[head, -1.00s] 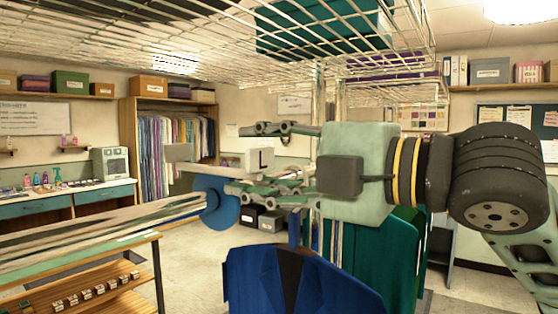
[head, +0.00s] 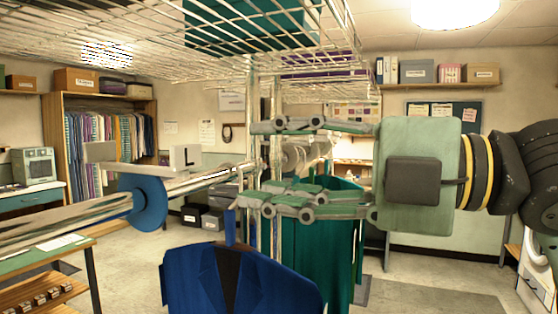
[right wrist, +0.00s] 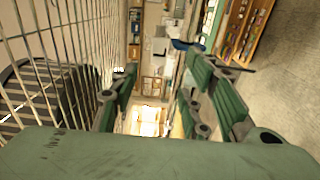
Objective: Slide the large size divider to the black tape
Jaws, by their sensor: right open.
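The large size divider is a blue disc (head: 146,203) around the metal rail (head: 60,222), with a white tag (head: 185,158) marked "L" above it. My right gripper (head: 258,163) is open, one finger above the other, with its tips to the right of the tag and apart from it. I cannot make out the black tape. My left gripper is not in view.
A blue jacket (head: 240,280) and green garments (head: 325,240) hang below and behind the gripper. A wire shelf (head: 200,50) runs overhead, close to the gripper in the wrist view. A low table (head: 60,250) stands at the left. Floor shows beyond.

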